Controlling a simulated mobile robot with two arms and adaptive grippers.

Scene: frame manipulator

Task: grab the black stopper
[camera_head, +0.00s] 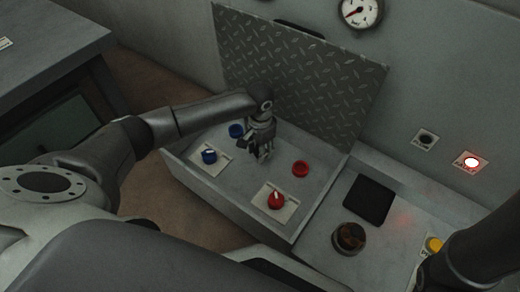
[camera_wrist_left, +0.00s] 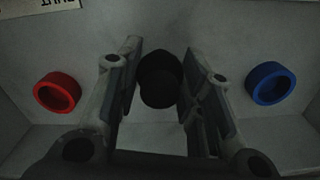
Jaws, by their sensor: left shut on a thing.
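The black stopper (camera_wrist_left: 160,78) is a dark round piece between the two fingers of my left gripper in the left wrist view. My left gripper (camera_wrist_left: 158,95) is shut on it, one finger on each side. In the head view my left gripper (camera_head: 262,153) points down over the grey box top, between a blue ring and a red ring. The stopper cannot be made out clearly there. My right arm enters at the right edge of the head view, and its gripper is not visible.
On the grey box top (camera_head: 235,188) are a blue ring (camera_head: 236,131), a red ring (camera_head: 301,168), a blue knob (camera_head: 209,156) and a red knob (camera_head: 276,200). A raised tread-plate lid (camera_head: 310,85) stands behind. A brown round object (camera_head: 349,238) and black pad (camera_head: 368,199) lie right.

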